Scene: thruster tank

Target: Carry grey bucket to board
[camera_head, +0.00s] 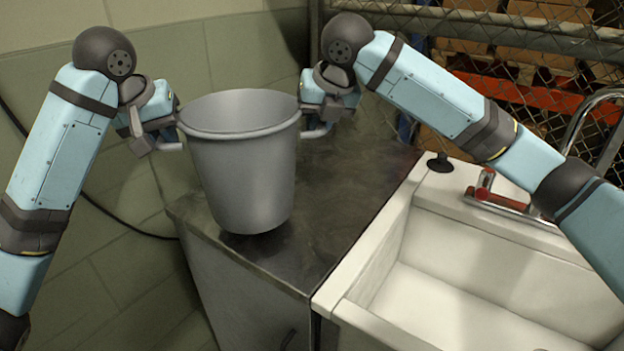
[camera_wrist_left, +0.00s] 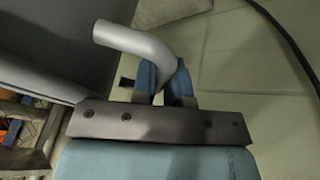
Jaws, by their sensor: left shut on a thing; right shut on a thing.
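The grey bucket (camera_head: 243,170) is upright between my two grippers, over the dark countertop of a cabinet beside the sink. I cannot tell for certain whether its bottom touches the countertop. My left gripper (camera_head: 168,145) is shut on the bucket's left handle, and the left wrist view shows the grey handle (camera_wrist_left: 135,40) between the blue fingers (camera_wrist_left: 165,80). My right gripper (camera_head: 318,130) is shut on the handle at the bucket's right side; its fingers are partly hidden. The inside of the bucket is mostly hidden. No board can be made out for certain.
A white sink (camera_head: 480,290) with a red-handled faucet (camera_head: 485,190) stands at the right. The dark countertop (camera_head: 350,190) is bare around the bucket. A tiled wall (camera_head: 240,50) is behind on the left, and a chain-link fence (camera_head: 520,40) is behind on the right.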

